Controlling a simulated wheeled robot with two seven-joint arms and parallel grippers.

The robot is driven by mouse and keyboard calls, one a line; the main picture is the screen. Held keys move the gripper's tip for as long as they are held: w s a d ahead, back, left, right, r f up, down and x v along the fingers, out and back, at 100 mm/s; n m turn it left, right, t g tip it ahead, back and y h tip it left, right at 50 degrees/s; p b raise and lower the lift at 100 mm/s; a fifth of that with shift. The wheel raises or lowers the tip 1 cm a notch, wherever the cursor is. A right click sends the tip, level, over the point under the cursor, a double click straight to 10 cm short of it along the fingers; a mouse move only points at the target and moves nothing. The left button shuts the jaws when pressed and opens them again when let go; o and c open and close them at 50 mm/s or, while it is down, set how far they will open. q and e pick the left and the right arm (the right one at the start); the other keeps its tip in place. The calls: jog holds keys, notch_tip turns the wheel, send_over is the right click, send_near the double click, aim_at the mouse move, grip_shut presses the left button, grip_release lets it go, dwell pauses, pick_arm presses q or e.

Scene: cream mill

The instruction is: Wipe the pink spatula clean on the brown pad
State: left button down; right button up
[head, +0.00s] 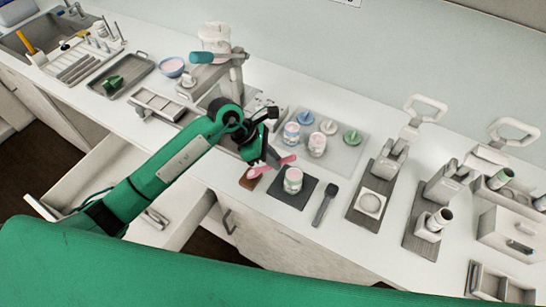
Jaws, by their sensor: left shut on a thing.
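The pink spatula (286,160) is held by my left gripper (272,160), which is shut on it. One pink end points right, above the dark mat. The other pink end (254,173) reaches left, at the brown pad (249,183). I cannot tell whether it touches the pad or hovers just above it. The brown pad lies near the counter's front edge, left of the dark mat, and is partly hidden by the spatula. My right gripper is not in view.
A jar (293,181) stands on a dark mat (285,201) beside the pad. A dark spatula (325,204) lies to its right. Behind are jars and lids on a grey tray (345,155). An open drawer (95,172) juts out below the counter at left.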

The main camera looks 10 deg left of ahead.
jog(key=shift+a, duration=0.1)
pick_arm(q)
jog(key=shift+f, duration=0.1)
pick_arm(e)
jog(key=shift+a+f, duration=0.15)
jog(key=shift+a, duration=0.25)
pick_arm(q)
jog(key=shift+f+b, duration=0.25)
jog(key=shift+b, duration=0.15)
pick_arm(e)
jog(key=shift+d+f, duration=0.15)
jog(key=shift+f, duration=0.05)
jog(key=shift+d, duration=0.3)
pick_arm(q)
jog(key=shift+b, duration=0.3)
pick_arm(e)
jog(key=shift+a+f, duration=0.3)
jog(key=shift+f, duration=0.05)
pick_arm(q)
jog(key=shift+d, duration=0.15)
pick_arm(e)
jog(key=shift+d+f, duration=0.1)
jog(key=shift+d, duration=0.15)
